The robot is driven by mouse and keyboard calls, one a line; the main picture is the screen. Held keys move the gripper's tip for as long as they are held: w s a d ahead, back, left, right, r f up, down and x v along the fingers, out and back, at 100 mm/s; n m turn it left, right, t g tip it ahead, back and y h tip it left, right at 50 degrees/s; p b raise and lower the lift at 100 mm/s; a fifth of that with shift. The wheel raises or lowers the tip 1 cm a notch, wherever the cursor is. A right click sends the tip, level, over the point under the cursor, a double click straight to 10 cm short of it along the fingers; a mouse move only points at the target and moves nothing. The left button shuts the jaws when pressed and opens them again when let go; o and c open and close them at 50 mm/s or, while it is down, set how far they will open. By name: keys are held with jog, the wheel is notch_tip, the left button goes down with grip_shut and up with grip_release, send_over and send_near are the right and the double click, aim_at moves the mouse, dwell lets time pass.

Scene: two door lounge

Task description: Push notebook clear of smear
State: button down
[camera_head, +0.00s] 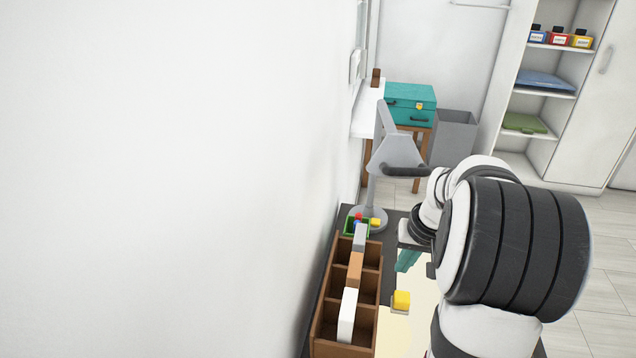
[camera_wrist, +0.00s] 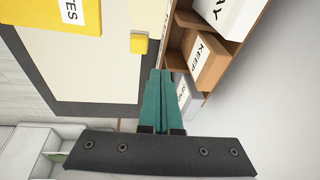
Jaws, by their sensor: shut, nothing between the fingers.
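The yellow notebook (camera_wrist: 50,14), lettered "…TES", lies at the top left of the wrist view, cut off by the frame edge. I cannot make it out in the head view, where my arm covers much of the table. My gripper (camera_wrist: 161,72) has teal fingers, closed together and empty. In the wrist view it is to the right of and below the notebook, apart from it. In the head view its teal fingers (camera_head: 407,260) show beside my arm, over the table. I cannot make out a smear in either view.
A cream mat (camera_wrist: 95,72) covers the dark table. A small yellow block (camera_head: 401,299) is on it, beside a wooden organizer (camera_head: 328,322) holding upright labelled boxes. A grey lamp (camera_head: 400,152) and a small green tray (camera_head: 349,228) stand behind. The wall is close on the left.

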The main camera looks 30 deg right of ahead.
jog(key=s+d+f+m+h, duration=0.1)
jog(key=s+d+f, duration=0.4)
jog(key=d, duration=0.4)
jog(key=s+d+f+h, duration=0.1)
jog(key=s+d+f, duration=0.2)
jog(key=s+d, duration=0.5)
jog(key=x, duration=0.3)
jog(key=w+x, duration=0.1)
jog(key=x, duration=0.3)
jog(key=d+x, duration=0.1)
jog(key=x, duration=0.2)
jog(key=shift+w+d, duration=0.2)
jog(key=shift+w, duration=0.15)
jog(key=shift+s+a+r, duration=0.15)
jog(key=shift+s+a, duration=0.8)
jog(key=shift+a, duration=0.05)
jog(key=shift+s+a, duration=0.45)
jog(key=shift+a, duration=0.05)
jog(key=s+a, duration=1.2)
jog(key=a, duration=0.1)
jog(key=shift+w, duration=0.1)
